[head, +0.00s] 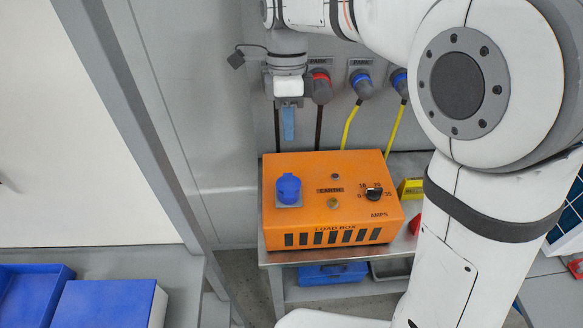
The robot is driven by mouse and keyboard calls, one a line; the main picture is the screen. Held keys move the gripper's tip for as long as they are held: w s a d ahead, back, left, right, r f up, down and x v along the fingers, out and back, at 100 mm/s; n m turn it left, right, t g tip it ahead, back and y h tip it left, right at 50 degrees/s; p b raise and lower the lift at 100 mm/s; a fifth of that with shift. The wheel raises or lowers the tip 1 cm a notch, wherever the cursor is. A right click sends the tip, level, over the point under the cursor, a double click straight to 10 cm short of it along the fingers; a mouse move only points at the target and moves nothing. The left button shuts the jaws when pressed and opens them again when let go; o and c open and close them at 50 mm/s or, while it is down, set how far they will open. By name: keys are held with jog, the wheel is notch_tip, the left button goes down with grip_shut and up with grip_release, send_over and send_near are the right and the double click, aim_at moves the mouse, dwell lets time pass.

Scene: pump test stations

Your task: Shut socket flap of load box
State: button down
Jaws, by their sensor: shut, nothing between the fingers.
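The orange load box (335,213) stands on a grey bench in the middle of the head view. Its blue socket (288,188) is on the left of the top face. A round blue flap shows over the socket and looks down on it, but I cannot tell whether it is fully shut. My gripper (288,134) points downward and appears above the socket in the picture, apart from it. Its narrow fingers are together and hold nothing. The fingers do not hide the socket.
Behind the box, parked plugs, red (320,88) and blue (361,84), hang on the grey wall with black and yellow cables. A dial (373,193) sits on the box's right. A grey upright post (155,130) stands left. A yellow object (411,188) lies right of the box.

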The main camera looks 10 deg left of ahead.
aim_at(290, 195)
jog(key=p+x, duration=0.1)
jog(key=x, duration=1.2)
